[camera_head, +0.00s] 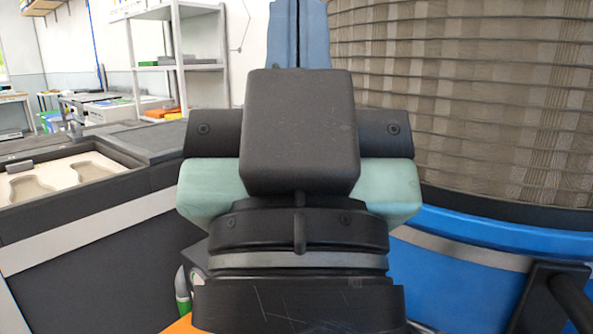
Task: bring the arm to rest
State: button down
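My gripper (299,165) fills the middle of the camera_head view, close to the camera. Its dark body has a rounded black block in front, a wide dark bar with screws on both sides, and pale green parts below the bar. A silver ring and dark links of my arm show beneath it. The fingertips are not visible, so I cannot see whether they are open or holding anything. No insole is clearly visible.
A dark bench stands at left with a pale tray (62,172) that has insole-shaped recesses. A grey shelf (175,45) stands behind. A large ribbed, curved structure (480,100) with a blue base (465,232) is close on the right. A dark bar (572,300) shows at the lower right.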

notch_tip(320, 180, up, 31)
jog(key=p, duration=2.9)
jog(key=shift+f, duration=0.15)
jog(key=shift+a, duration=0.1)
